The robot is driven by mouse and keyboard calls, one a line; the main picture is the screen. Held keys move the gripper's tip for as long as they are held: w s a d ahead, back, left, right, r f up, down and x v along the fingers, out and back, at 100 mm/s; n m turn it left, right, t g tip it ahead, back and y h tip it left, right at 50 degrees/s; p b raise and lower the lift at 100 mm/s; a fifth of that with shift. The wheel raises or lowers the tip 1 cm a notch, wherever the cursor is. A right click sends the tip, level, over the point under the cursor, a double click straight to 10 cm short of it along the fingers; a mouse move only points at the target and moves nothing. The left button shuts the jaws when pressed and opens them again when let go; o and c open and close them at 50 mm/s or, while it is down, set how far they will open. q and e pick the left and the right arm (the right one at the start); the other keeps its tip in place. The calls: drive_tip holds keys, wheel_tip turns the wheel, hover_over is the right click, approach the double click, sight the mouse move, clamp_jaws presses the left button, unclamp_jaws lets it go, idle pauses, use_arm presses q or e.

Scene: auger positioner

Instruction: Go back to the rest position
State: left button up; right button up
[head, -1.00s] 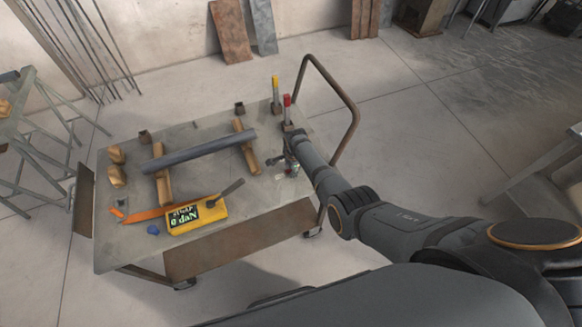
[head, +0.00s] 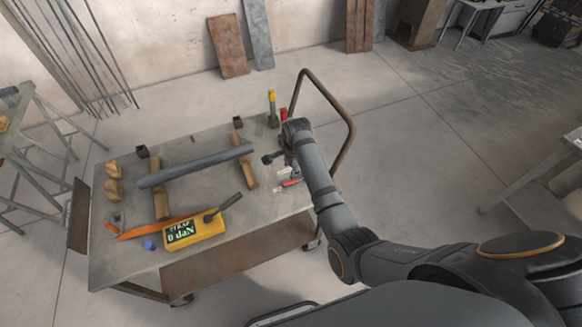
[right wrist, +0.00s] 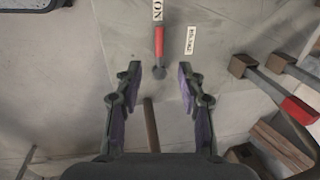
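My right gripper (head: 272,157) is over the right end of the metal work table (head: 125,255), partly hidden by my wrist in the head view. In the right wrist view, my right gripper (right wrist: 160,70) has its two fingers spread apart with nothing between them. A red-handled tool (right wrist: 159,42) lies on the table just beyond the fingertips, beside a small white label (right wrist: 191,40). The red handle also shows in the head view (head: 291,182). My left gripper is not in view.
A grey pipe (head: 195,166) rests across two wooden blocks. A yellow box (head: 196,232) with a dark handle and an orange strip (head: 155,227) lie near the front edge. Clamps with yellow (head: 271,95) and red handles stand near the bent push rail (head: 352,130).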

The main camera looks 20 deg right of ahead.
idle(0.3)
drive_tip(key=s+d+n, duration=0.3)
drive_tip(key=s+n, duration=0.1)
drive_tip(key=s, duration=0.3)
drive_tip(key=s+d+n, duration=0.4)
drive_tip(key=s, duration=0.3)
drive_tip(key=s+r+n+t+h, duration=0.15)
drive_tip(key=s+r+n, duration=0.35)
drive_tip(key=s+n, duration=0.6)
drive_tip(key=s+d+f+m+g, duration=0.1)
drive_tip(key=d+f, duration=0.1)
drive_tip(key=f, duration=1)
drive_tip(key=s+d+f+m, duration=0.1)
drive_tip(key=f, duration=1.1)
drive_tip(key=s+d+f+g, duration=0.1)
drive_tip(key=s+f, duration=1.7)
drive_tip(key=s, duration=0.1)
drive_tip(key=shift+s+d, duration=0.25)
